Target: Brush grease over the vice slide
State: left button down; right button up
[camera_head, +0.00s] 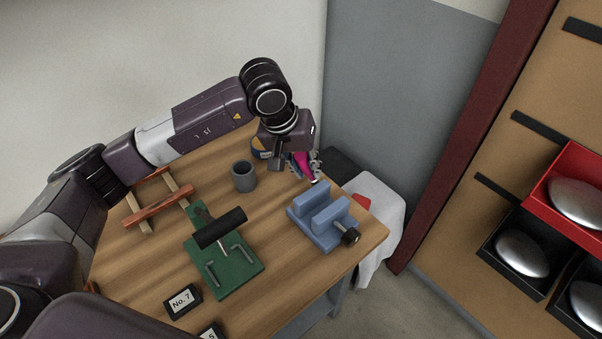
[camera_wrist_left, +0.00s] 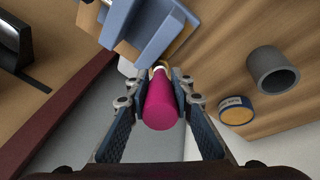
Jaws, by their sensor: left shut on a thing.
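My left gripper (camera_head: 305,166) is shut on the magenta handle of a brush (camera_head: 302,158), above the far right part of the bench. The brush also shows in the left wrist view (camera_wrist_left: 160,105), its narrow pale end toward the blue vice. The vice (camera_head: 324,232) stands at the bench's right corner, with two upright jaws, a gap between them and a dark screw knob. It shows at the top of the wrist view (camera_wrist_left: 146,30), apart from the gripper. A yellow and blue tin (camera_wrist_left: 236,114) is beside a grey cup (camera_wrist_left: 290,78); in the head view my gripper partly hides it.
The grey cup (camera_head: 244,181) stands left of my gripper. A green board (camera_head: 234,277) holds a black-headed mallet and hex keys. A wooden frame (camera_head: 157,214) lies at left, a "No. 7" label (camera_head: 182,301) at front. White cloth (camera_head: 384,203) hangs beyond the right edge.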

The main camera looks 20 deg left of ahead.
pick_arm(q)
jog(key=s+a+b, duration=0.4)
jog(key=s+a, duration=0.1)
jog(key=s, duration=0.2)
jog(key=shift+s+b, duration=0.3)
jog(key=shift+b, duration=0.05)
dwell(0.6)
jog(key=shift+r+p, duration=1.75)
jog(key=shift+r, duration=1.25)
